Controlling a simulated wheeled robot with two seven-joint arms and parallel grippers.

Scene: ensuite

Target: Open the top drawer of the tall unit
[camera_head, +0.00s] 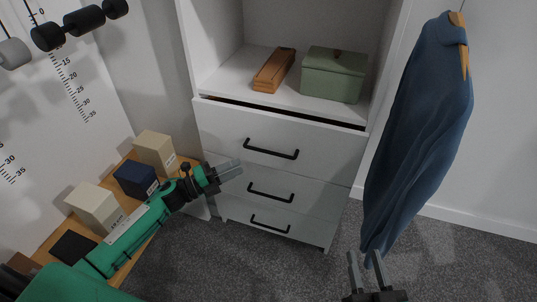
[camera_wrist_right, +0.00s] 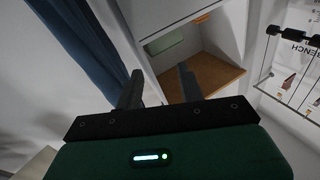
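The tall unit (camera_head: 215,135) is white with three drawers below an open shelf. Its top drawer (camera_head: 325,165) has a black bar handle (camera_head: 271,149). A narrow dark gap shows along the top edge of this drawer, so it looks slightly ajar. My left gripper (camera_head: 236,167) is in front of the unit's left side, below and left of the top handle and not on it. Its fingers look close together; the gap is unclear. My right gripper (camera_head: 365,262) is open and empty, low at the right, below the blue garment. Its spread fingers show in the right wrist view (camera_wrist_right: 161,85).
A blue garment (camera_head: 420,130) hangs on the right, close above my right gripper. A green box (camera_head: 334,75) and a wooden box (camera_head: 274,70) stand on the shelf. Several boxes (camera_head: 155,150) line a wooden bench at left beside my left arm. Carpet before the drawers is clear.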

